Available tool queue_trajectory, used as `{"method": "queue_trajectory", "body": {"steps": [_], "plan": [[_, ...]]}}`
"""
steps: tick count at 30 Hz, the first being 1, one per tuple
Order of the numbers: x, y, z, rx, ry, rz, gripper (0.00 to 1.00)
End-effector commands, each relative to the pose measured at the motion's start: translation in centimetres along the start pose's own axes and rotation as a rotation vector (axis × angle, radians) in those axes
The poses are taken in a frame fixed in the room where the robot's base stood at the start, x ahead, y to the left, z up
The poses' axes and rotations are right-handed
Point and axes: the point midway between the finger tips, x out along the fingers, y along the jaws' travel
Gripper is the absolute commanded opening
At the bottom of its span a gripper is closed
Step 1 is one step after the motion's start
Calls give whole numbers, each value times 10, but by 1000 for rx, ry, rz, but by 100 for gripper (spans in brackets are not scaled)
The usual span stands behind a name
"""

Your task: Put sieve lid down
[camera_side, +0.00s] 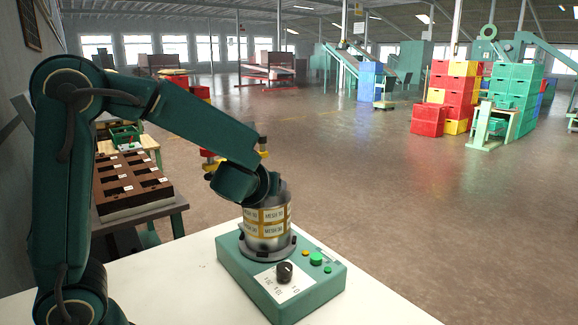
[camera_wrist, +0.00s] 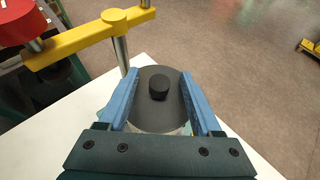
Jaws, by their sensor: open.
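The sieve lid (camera_wrist: 151,112) is a dark grey disc with a black knob in its middle. In the wrist view it lies between the two blue fingers of my gripper (camera_wrist: 159,74), which are open on either side of it. Whether either finger touches its rim I cannot tell. In the side view the sieve stack (camera_side: 265,222), silver with yellow mesh labels, stands upright on the green shaker base (camera_side: 285,290). My gripper (camera_side: 262,192) is at the top of the stack, where my wrist hides the lid. The lid appears to rest on the stack.
A yellow clamp bar (camera_wrist: 80,45) on a metal rod stands left of the lid in the wrist view, with a red part (camera_wrist: 20,22) at its end. The base carries a black dial (camera_side: 284,271) and buttons. The white table (camera_side: 375,300) is clear to the right.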

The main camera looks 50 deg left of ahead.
Motion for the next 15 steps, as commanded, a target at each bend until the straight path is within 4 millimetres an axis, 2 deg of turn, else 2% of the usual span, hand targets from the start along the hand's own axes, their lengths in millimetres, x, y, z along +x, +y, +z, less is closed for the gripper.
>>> {"method": "queue_trajectory", "body": {"steps": [9, 10, 12, 15], "plan": [[5, 0, 0, -1, 1, 0, 66], [5, 0, 0, -1, 1, 0, 62], [5, 0, 0, -1, 1, 0, 35], [5, 0, 0, -1, 1, 0, 0]]}}
